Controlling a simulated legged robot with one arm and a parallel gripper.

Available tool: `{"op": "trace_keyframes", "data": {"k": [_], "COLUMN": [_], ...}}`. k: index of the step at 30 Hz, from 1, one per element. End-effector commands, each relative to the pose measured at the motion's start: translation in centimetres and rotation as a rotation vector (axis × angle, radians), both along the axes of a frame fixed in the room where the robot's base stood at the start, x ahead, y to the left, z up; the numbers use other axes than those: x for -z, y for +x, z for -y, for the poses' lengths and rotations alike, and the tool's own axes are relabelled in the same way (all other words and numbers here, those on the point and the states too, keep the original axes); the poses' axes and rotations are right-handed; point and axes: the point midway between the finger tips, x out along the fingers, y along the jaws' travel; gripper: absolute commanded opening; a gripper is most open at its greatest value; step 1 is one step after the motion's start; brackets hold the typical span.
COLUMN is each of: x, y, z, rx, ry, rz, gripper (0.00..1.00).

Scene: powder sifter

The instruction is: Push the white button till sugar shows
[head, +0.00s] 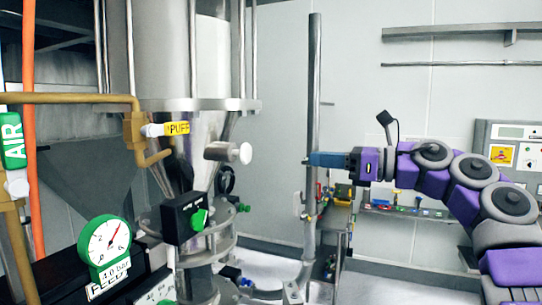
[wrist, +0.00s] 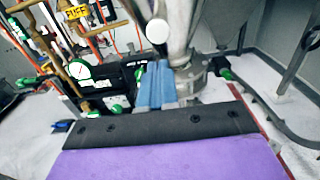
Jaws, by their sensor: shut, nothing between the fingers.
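A round white button (head: 246,153) sticks out to the right from a short metal stub on the cone of the steel sifter (head: 196,150) in the head view. It also shows at the top middle of the wrist view (wrist: 157,31). My gripper (head: 312,159) is right of the button in the head view, at about the same height, with a gap between them. Its blue fingers (wrist: 156,85) are shut and empty, and lie below the button in the wrist view. I see no sugar in either view.
A yellow PUFF tag (head: 177,128) hangs on a brass pipe left of the cone. A pressure gauge (head: 107,241) and a black box with a green knob (head: 185,217) stand lower left. A vertical metal pole (head: 313,85) stands by my gripper. The space between button and gripper looks clear.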

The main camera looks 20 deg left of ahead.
Motion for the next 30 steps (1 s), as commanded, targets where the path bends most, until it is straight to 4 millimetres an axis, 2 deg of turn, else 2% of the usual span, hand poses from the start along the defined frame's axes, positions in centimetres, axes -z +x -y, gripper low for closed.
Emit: {"op": "trace_keyframes", "data": {"k": [5, 21, 25, 30], "x": [-0.2, -0.3, -0.2, -0.1], "y": [0.1, 0.9, 1.0, 1.0], "z": [-1.6, -11.6, -12.9, -13.7], "rx": [-0.001, -0.002, -0.002, -0.001], "ry": [0.001, 0.002, 0.001, 0.001], "rz": [0.0, -0.002, -0.002, -0.001], "gripper": [0.0, 0.0, 0.0, 0.0]}}
